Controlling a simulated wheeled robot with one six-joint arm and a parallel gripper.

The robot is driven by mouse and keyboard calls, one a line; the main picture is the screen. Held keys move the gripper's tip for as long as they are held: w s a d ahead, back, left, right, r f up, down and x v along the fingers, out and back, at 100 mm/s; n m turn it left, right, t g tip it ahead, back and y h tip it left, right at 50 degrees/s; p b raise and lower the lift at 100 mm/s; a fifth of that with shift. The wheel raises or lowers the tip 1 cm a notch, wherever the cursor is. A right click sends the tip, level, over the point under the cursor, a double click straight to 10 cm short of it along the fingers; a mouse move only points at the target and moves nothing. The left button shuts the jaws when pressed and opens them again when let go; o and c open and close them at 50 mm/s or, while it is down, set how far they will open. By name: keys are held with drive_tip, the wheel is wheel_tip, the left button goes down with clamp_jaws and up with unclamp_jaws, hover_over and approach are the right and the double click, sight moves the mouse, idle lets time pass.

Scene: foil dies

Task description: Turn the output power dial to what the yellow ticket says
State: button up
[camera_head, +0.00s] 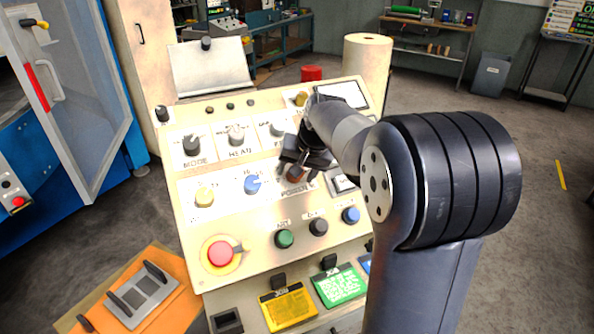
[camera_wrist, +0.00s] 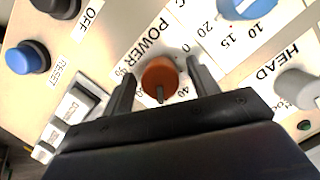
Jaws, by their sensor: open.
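The output power dial is an orange-brown knob (camera_wrist: 159,77) beside the word POWER in the wrist view. Around it I read 0 and 40, with other marks partly hidden. My gripper (camera_wrist: 159,85) is open, with one finger on each side of the knob; I cannot tell whether either touches it. In the head view my gripper (camera_head: 305,158) is over the panel and covers much of the dial (camera_head: 296,174). The yellow ticket (camera_head: 289,306) hangs under a black clip at the panel's lower edge; its writing is too small to read.
A green ticket (camera_head: 340,286) is clipped beside the yellow one. A blue knob (camera_head: 252,184) and yellow knob (camera_head: 204,197) are left of the dial. A red emergency button (camera_head: 220,253) and green button (camera_head: 284,238) are lower on the panel. A paper roll (camera_head: 367,65) stands behind.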

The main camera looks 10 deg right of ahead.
drive_tip(key=v, duration=1.1)
drive_tip(key=shift+w+f, duration=0.15)
drive_tip(key=x, duration=1)
drive_tip(key=shift+a+f, duration=0.15)
drive_tip(key=shift+f, duration=0.2)
drive_tip(key=shift+r, duration=0.1)
